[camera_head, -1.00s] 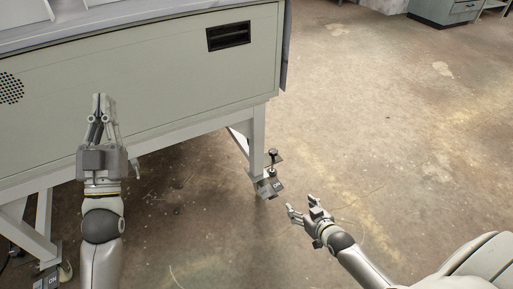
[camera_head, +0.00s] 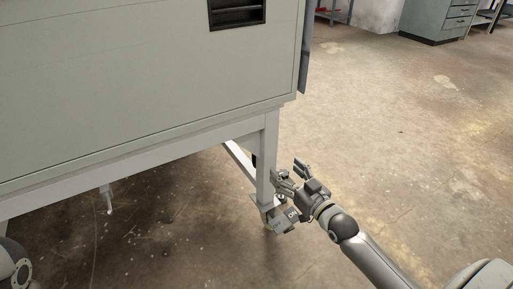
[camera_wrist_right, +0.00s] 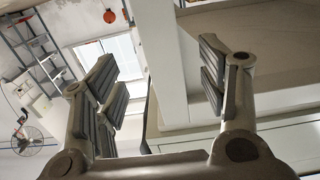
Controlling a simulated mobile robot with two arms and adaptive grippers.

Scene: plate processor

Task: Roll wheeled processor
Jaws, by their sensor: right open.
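The processor is a large grey-green cabinet (camera_head: 130,90) on a light metal frame, filling the left of the head view. Its near right leg (camera_head: 268,160) ends in a caster with a grey pedal marked "ON" (camera_head: 284,220). My right gripper (camera_head: 287,173) is open and empty beside the lower part of this leg, just above the pedal. In the right wrist view, my open fingers (camera_wrist_right: 160,75) frame the pale leg (camera_wrist_right: 160,60); contact cannot be told. Only part of my left arm shows at the left edge; its gripper is out of view.
Open concrete floor (camera_head: 390,150) lies to the right of the processor. A grey drawer cabinet (camera_head: 437,20) stands at the far right back. In the right wrist view, a fan (camera_wrist_right: 27,138) and a window (camera_wrist_right: 110,60) show in the background.

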